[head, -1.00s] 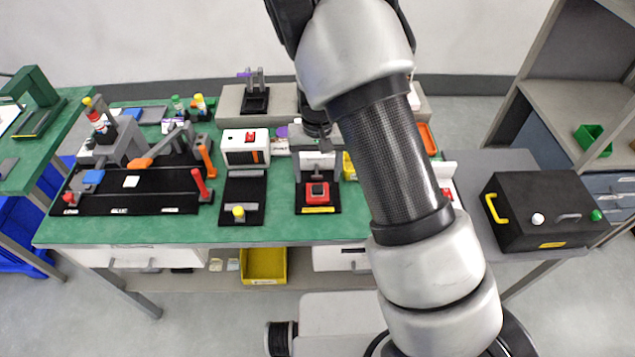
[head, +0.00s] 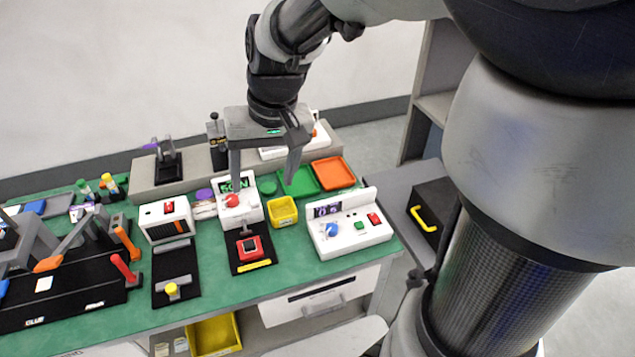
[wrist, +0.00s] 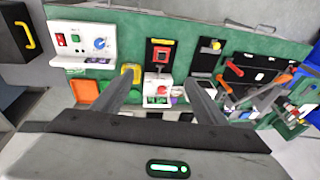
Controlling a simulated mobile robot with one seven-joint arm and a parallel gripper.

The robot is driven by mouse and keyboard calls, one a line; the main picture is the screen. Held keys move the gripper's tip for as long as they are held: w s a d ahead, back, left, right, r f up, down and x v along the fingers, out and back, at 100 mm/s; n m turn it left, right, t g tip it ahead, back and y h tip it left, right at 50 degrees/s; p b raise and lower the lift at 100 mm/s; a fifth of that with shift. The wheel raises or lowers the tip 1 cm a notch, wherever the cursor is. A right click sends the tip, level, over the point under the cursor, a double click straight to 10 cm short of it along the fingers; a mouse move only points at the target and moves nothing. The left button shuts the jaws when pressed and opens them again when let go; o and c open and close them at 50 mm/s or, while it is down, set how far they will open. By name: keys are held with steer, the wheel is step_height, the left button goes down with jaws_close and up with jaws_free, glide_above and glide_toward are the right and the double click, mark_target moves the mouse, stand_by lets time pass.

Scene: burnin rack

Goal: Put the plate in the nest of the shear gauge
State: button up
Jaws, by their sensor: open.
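The shear gauge (head: 238,207) is a white unit with a green-lit display and a red knob, with a black base in front. Its red square nest (head: 250,247) sits on that base and has a dark centre; I cannot tell if anything lies in it. A small pale flat piece (head: 43,284) lies on the black glue station at left; I cannot tell if it is the plate. My gripper (head: 263,183) is open and empty, pointing down above and behind the gauge. In the wrist view the gauge (wrist: 157,86) and the red nest (wrist: 160,54) show between the fingers.
A yellow bin (head: 282,212) and a white control box (head: 347,224) stand right of the gauge. Green (head: 299,181) and orange (head: 333,173) trays lie behind. A white unit with a red button (head: 166,218) and a black fixture (head: 175,277) are at left.

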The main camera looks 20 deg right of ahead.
steer(key=s+d+r+t, duration=0.1)
steer(key=s+d+r, duration=0.2)
steer(key=s, duration=0.4)
steer(key=s+d+r+t+h, duration=0.1)
steer(key=s+d+r+t, duration=0.1)
steer(key=s, duration=0.5)
step_height(320, 180, up, 2)
steer(key=shift+d+h, duration=0.3)
steer(key=shift+d, duration=0.3)
